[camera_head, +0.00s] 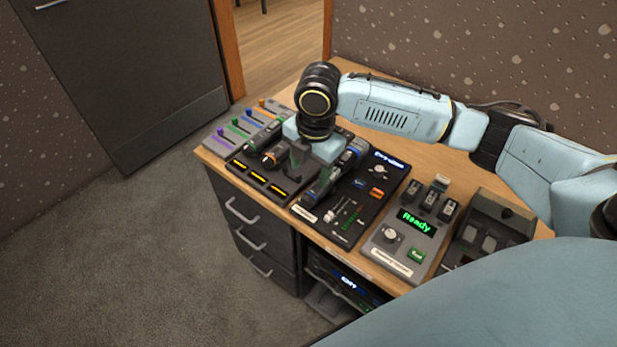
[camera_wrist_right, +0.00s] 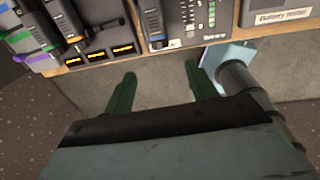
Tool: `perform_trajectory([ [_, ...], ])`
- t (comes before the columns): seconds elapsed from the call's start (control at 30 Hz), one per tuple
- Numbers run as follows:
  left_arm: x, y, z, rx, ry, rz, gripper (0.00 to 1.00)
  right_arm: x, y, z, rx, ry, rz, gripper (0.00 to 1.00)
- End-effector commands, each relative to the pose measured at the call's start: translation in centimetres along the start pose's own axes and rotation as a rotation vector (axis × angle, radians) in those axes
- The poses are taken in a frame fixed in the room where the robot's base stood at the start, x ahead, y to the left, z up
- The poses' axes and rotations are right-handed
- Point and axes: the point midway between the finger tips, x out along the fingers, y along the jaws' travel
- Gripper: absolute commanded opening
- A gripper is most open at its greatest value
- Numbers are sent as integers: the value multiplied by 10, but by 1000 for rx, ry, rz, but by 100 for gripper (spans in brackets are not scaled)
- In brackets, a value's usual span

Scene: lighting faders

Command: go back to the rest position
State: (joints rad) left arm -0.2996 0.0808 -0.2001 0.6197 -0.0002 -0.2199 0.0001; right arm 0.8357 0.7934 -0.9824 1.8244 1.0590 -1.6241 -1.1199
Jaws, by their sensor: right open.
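My right gripper (camera_head: 306,177) is above the left part of the desk, over the panel with amber displays (camera_head: 250,182) and beside the black panel (camera_head: 349,235). In the right wrist view its two dark green fingers (camera_wrist_right: 160,78) are spread apart with nothing between them. The fader board (camera_head: 232,128) with purple, green, blue and orange sliders lies at the desk's far left end. It also shows at the top left of the right wrist view (camera_wrist_right: 22,45). My arm and gripper hide part of the amber-display panel. My left gripper is not in view.
A grey device (camera_head: 407,240) reading "Ready" and a dark box (camera_head: 490,235) stand on the wooden desk (camera_head: 222,172) to the right. Drawers (camera_head: 243,212) are under the desk. A dark cabinet (camera_head: 135,70) stands at left. Carpeted floor (camera_head: 120,250) in front is clear.

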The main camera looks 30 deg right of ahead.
Motion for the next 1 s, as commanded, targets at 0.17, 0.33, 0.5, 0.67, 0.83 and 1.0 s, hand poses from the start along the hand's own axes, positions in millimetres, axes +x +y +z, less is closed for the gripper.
perform_trajectory([
  [0.17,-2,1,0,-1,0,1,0,-12,0,0,-1,-1,0,57],
  [0.33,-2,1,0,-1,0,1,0,-12,0,-1,0,1,0,57],
  [0.5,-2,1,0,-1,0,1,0,5,-6,-29,39,31,21,57],
  [0.67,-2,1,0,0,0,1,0,30,-19,-82,181,105,82,57],
  [0.83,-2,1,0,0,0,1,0,46,-39,-126,434,195,149,57],
  [1.0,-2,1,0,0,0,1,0,54,-68,-147,760,264,189,57],
])
